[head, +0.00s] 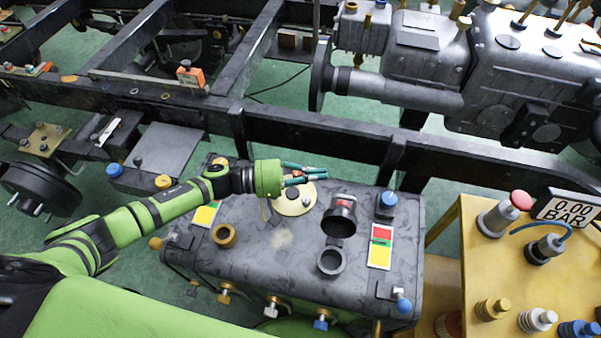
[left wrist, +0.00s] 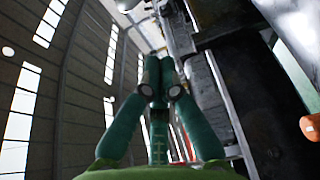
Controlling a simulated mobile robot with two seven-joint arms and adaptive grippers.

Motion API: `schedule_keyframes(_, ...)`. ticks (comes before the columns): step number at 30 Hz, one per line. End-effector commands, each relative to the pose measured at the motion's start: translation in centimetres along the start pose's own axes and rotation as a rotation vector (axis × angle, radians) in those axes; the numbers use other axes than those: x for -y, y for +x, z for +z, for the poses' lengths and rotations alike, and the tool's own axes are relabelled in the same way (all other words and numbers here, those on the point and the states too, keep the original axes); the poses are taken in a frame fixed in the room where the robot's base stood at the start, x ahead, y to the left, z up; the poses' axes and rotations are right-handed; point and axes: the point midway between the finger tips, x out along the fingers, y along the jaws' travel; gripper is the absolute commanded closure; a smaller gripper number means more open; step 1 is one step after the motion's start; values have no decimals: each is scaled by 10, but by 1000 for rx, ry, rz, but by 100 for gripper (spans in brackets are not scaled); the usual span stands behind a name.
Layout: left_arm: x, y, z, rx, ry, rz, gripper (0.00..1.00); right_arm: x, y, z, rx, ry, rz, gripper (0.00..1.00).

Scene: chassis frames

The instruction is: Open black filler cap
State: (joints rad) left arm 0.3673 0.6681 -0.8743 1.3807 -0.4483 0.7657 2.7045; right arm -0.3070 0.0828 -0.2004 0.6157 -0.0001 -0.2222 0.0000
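The black filler cap (head: 339,222) stands tilted up on the grey tank (head: 270,265), with a red mark at its top. In front of it is a round black filler neck (head: 332,262), whose opening shows uncovered. My left gripper (head: 325,174) is above the tank's back edge, behind and left of the cap and apart from it. Its teal fingers point right. In the left wrist view the fingertips (left wrist: 160,75) come together with nothing seen between them. My right gripper is not in view.
A cream round flange (head: 293,200) lies below my left gripper. A blue-capped fitting (head: 387,200) stands right of the cap, and a brass fitting (head: 224,236) is at the left. Dark frame rails (head: 320,138) run behind the tank. A yellow bench (head: 480,270) stands at the right.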

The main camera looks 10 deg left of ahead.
Motion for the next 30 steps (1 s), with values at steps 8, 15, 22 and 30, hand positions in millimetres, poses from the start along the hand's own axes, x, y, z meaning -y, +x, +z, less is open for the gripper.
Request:
schedule_keyframes(8, -1, 41, 12, 0, -5, -3, 100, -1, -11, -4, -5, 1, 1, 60)
schedule_keyframes(15, -1, 33, 34, -1, 0, -1, 100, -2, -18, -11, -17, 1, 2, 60)
schedule_keyframes(22, 0, 32, 38, -2, 3, -1, 100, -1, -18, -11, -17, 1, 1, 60)
schedule_keyframes(30, 0, 31, 39, 0, 21, 6, 100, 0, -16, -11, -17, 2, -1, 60)
